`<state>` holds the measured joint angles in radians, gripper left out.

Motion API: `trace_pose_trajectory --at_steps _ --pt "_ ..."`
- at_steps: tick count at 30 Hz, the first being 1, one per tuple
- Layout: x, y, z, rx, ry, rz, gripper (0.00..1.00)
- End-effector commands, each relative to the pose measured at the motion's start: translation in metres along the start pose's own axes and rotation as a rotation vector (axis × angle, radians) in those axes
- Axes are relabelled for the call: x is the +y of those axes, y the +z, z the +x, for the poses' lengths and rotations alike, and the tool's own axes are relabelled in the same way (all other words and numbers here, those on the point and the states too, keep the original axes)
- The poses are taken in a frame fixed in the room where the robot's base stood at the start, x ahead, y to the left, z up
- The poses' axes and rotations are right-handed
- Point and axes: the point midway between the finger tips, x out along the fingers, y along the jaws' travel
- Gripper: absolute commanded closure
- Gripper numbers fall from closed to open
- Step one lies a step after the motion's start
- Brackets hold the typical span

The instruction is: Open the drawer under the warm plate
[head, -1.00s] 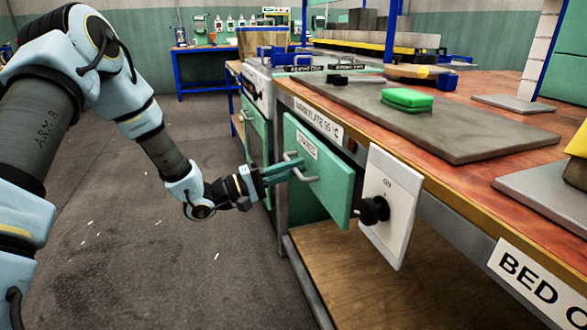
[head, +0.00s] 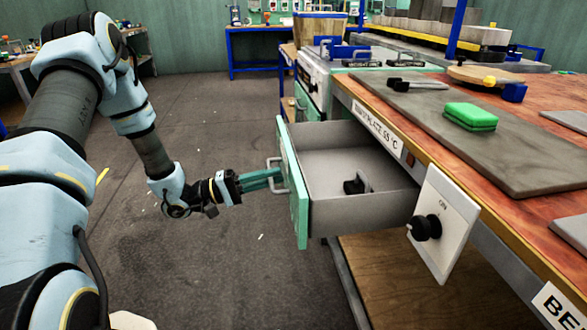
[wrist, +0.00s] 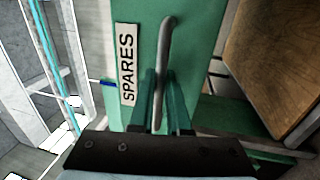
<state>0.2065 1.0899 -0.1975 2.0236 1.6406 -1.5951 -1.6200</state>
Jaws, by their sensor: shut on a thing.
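The drawer (head: 365,215) under the warm plate is pulled well out, and its grey inside shows. A small black object (head: 356,184) lies in it. Its green front (head: 294,190) faces left and carries a grey bar handle. In the wrist view the front has a SPARES label (wrist: 127,65), and the upright handle (wrist: 165,60) runs between my fingers. My gripper (head: 272,179) is shut on the handle; it also shows in the wrist view (wrist: 160,105). The warm plate (head: 440,125) is a grey slab on the bench above, with a green block (head: 470,117) on it.
A white panel with a black knob (head: 425,228) stands out from the bench just right of the drawer. A wooden lower shelf (head: 385,285) lies beneath. The floor (head: 230,120) left of the drawer is clear. Another bench (head: 265,50) stands at the back.

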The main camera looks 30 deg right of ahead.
Motion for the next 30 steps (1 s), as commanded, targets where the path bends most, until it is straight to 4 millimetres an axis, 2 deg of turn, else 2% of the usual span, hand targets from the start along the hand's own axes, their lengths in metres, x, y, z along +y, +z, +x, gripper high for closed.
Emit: trace_pose_trajectory --at_steps 3,7,20,21,23,24,30 --pt "0.003 0.0 -0.013 0.0 -0.001 -0.001 1.0" --pt "0.004 0.0 -0.021 -0.001 -0.001 -0.001 1.0" --pt "0.004 0.0 -0.025 -0.001 -0.002 -0.001 1.0" --pt "0.004 0.0 -0.025 -0.001 -0.002 -0.001 0.82" --pt "0.004 0.0 -0.025 -0.001 -0.002 -0.001 0.75" --pt "0.004 0.0 -0.024 -0.001 -0.002 0.0 0.73" --pt "0.004 0.0 -0.024 -0.001 -0.001 0.0 0.73"
